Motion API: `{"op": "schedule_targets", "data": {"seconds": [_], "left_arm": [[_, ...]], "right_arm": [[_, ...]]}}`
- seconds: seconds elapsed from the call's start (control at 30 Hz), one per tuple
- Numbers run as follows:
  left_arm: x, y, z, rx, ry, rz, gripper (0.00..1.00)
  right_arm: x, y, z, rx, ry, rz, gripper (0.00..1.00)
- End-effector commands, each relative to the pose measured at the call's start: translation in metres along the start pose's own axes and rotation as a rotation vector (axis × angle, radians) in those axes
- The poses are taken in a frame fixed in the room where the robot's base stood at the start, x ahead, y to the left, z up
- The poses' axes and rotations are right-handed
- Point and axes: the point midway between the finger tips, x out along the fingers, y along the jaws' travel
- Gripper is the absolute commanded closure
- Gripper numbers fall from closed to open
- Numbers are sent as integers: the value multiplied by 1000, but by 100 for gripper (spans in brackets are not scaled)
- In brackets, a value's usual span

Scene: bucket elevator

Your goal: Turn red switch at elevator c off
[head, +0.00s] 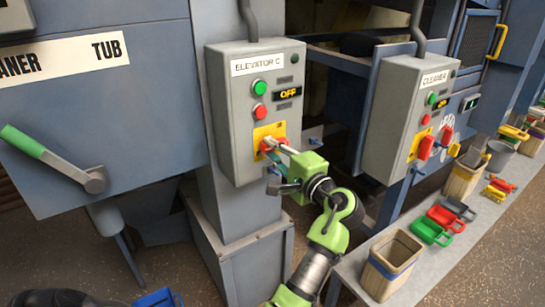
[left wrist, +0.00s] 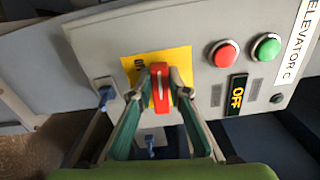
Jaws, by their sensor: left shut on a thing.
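The grey elevator C box (head: 222,107) is on a column in the middle of the head view. Its display (head: 288,94) reads OFF, and it reads OFF in the left wrist view (left wrist: 237,96) too. The red switch (left wrist: 160,87) sits on a yellow plate (left wrist: 182,58) at the lower part of the box. My left gripper (head: 272,148) is at this switch, and in the left wrist view its fingertips (left wrist: 160,88) are shut on the red switch, one on each side. The fingers hide part of the switch in the head view. My right gripper is not in view.
A green button (head: 260,88) and a red button (head: 259,113) sit above the switch. A grey cleaner box (head: 392,120) with red switches stands to the right. A green-handled lever (head: 55,157) is at left. A bench (head: 447,262) with scoops and containers runs along the right.

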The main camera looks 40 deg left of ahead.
Motion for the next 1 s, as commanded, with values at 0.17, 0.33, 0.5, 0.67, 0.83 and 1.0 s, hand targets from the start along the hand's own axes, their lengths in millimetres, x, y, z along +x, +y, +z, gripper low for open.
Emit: {"op": "schedule_targets", "data": {"seconds": [0.17,0.33,0.5,0.67,0.83,1.0], "left_arm": [[1,1,0,-76,0,-5,100],[1,0,0,-111,0,-5,100],[1,-1,0,-123,0,-6,100],[1,-1,0,-124,1,-6,100],[1,-1,0,-124,1,-7,78],[1,0,0,-122,1,-5,67]], "right_arm": [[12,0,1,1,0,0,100],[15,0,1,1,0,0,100],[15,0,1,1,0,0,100],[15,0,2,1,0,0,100],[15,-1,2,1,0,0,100],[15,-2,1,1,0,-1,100]]}}
